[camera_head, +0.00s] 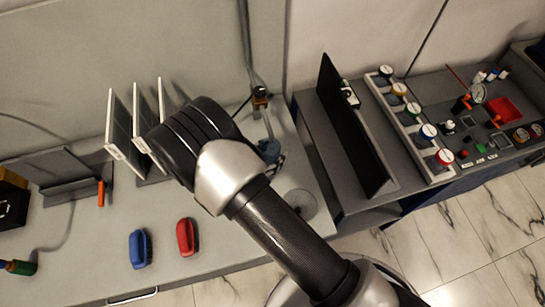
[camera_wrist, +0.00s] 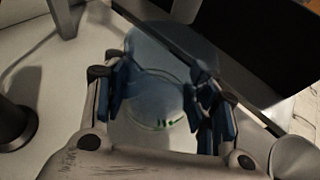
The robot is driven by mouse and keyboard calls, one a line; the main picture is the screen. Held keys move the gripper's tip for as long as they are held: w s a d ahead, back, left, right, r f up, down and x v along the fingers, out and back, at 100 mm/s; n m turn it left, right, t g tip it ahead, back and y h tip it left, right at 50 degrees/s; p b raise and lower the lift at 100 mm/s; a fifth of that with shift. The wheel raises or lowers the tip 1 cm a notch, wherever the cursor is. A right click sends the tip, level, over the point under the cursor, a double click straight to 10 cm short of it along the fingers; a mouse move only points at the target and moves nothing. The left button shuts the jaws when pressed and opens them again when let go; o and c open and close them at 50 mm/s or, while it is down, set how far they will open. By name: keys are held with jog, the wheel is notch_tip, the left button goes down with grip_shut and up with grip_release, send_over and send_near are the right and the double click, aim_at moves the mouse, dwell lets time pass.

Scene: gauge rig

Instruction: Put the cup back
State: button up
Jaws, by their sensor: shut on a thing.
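The cup (camera_wrist: 165,65) looks clear and bluish, with small green marks low on it. In the wrist view it sits between the blue-padded fingers of my gripper (camera_wrist: 165,95), which is shut on it. In the head view my gripper (camera_head: 269,152) shows only in part beside my arm, over the right part of the grey bench; the cup cannot be made out there. I cannot tell whether the cup touches the bench. A round grey disc (camera_head: 300,204) lies on the bench just below my gripper in the head view.
A dark upright panel (camera_head: 350,130) stands right of my gripper. White-edged upright plates (camera_head: 120,130) stand left of my arm. A blue object (camera_head: 139,248) and a red object (camera_head: 186,237) lie at the bench front. A gauge and knob panel (camera_head: 460,120) is far right.

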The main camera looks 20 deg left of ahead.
jog(key=shift+w+d+f, duration=0.1)
jog(key=shift+w+d, duration=0.05)
jog(key=shift+w, duration=0.35)
jog(key=shift+f+b, duration=0.5)
jog(key=shift+f, duration=1.1)
jog(key=shift+f, duration=0.15)
jog(key=o, duration=1.1)
jog(key=shift+c, duration=0.2)
jog(key=shift+s+r, duration=0.2)
jog(key=shift+r, duration=0.1)
jog(key=p+v, duration=0.1)
jog(key=v, duration=1)
jog(key=shift+s+a+p, duration=0.25)
jog(key=shift+p, duration=0.05)
